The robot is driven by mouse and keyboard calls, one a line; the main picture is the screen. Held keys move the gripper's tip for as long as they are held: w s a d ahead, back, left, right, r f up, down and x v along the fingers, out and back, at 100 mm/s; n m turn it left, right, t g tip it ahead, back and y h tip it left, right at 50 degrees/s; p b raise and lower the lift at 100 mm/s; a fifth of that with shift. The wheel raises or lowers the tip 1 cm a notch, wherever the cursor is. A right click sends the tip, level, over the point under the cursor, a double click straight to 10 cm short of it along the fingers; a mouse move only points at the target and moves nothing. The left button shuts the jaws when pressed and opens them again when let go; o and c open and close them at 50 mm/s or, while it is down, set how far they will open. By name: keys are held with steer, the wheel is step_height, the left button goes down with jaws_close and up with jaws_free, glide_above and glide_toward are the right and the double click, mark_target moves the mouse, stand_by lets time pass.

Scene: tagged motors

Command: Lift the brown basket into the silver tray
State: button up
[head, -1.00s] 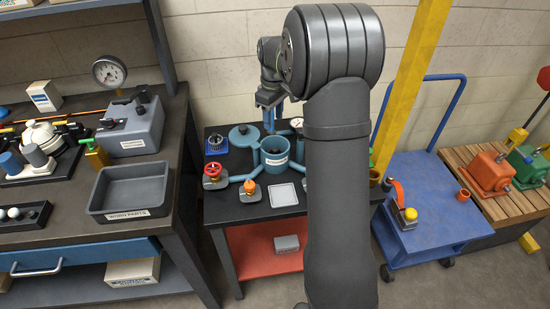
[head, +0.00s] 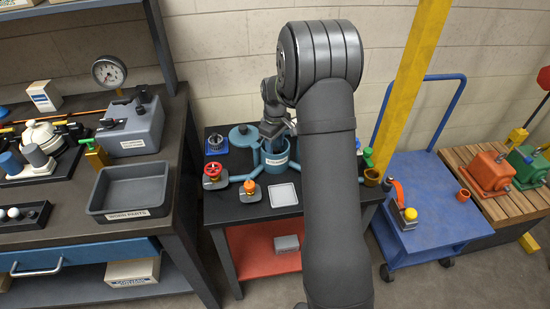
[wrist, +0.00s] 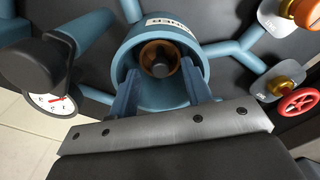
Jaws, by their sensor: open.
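The brown basket (wrist: 161,51) sits inside the round blue housing (wrist: 186,38), seen from above in the wrist view. My gripper (wrist: 160,73) is open, its two blue fingers reaching to the housing's mouth on either side of the basket, with no clear contact. In the head view the housing (head: 275,172) stands on the dark middle table, and my gripper's wrist covers its top, so the basket is hidden there. A flat, pale silver square (head: 283,195) with a thin rim lies in front of the housing. A deeper grey tray (head: 130,188) labelled "WORN PARTS" is on the left bench.
Blue pipes join the housing; a red handwheel (head: 213,171) and an orange-knobbed valve (head: 250,187) stand close by. A round blue lid (head: 243,136) lies behind. A gauge shows beside my gripper in the wrist view (wrist: 52,102). A yellow post (head: 409,90) rises at right.

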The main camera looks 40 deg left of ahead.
jaws_close()
steer(key=shift+r, duration=0.1)
